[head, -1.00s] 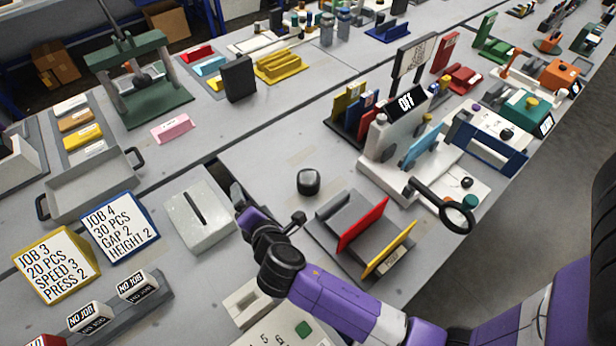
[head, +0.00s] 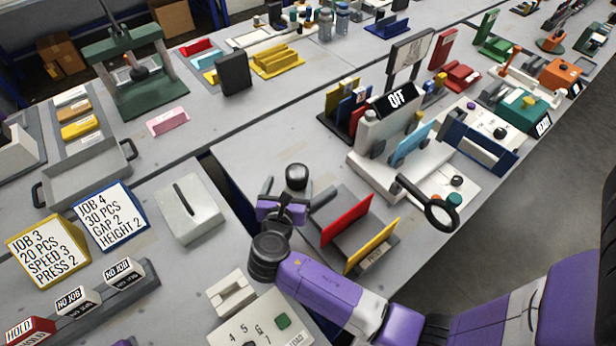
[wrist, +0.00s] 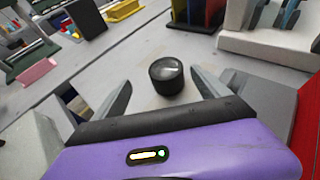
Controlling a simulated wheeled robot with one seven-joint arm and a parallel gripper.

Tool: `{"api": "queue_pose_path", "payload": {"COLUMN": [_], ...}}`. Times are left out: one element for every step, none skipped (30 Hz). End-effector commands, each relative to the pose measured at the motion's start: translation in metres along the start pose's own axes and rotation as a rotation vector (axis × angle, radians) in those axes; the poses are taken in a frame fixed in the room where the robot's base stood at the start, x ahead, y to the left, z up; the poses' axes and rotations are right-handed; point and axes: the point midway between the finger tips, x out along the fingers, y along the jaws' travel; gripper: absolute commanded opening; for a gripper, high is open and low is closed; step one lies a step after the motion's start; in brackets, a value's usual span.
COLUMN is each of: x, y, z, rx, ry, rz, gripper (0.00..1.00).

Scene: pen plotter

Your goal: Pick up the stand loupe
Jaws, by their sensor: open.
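The stand loupe (head: 297,177) is a short black cylinder standing upright on the grey bench. In the wrist view the loupe (wrist: 166,78) shows a round glassy top and sits ahead of my gripper, between the lines of its two fingers. My gripper (head: 283,200) is open and empty, just on the near side of the loupe in the head view. In the wrist view its grey fingers (wrist: 160,88) spread to either side, with a visible gap to the loupe. Whether a fingertip touches it cannot be told from the head view.
A grey holder with a red plate (head: 346,220) and a yellow plate (head: 372,246) stands close to the right of my gripper. A white slotted box (head: 190,208) is to the left. A white machine (head: 375,140) stands behind right. Bench beyond the loupe is clear.

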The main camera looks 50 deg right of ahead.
Motion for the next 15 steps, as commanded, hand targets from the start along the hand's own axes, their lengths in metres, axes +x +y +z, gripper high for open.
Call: {"api": "queue_pose_path", "payload": {"x": [0.0,0.001,0.003,0.005,0.008,0.012,0.016,0.019,0.023,0.025,0.028,0.032,0.035,0.039,0.045], "y": [0.0,0.0,0.0,0.0,0.0,0.0,0.0,-0.001,0.0,0.0,0.0,0.0,0.001,0.001,0.001], "z": [0.0,0.0,0.0,0.0,0.001,0.001,0.0,0.0,0.0,0.0,0.0,0.0,-0.001,-0.001,-0.002], "rx": [-0.001,-0.001,-0.001,-0.001,-0.001,-0.001,-0.001,-0.001,0.0,0.0,0.0,0.0,0.0,0.0,0.001], "ry": [0.0,0.0,0.0,0.0,0.0,0.0,0.0,0.0,0.0,0.0,0.0,0.0,0.0,0.001,0.001], "rz": [0.0,0.0,-0.001,-0.001,-0.002,-0.002,-0.002,-0.003,-0.002,-0.001,-0.001,-0.002,-0.001,-0.002,-0.003], "gripper": [0.85,0.85,0.85,0.85,0.85,0.85,0.85,0.85,0.85,0.85,0.85,0.85,0.85,0.85,0.85]}}
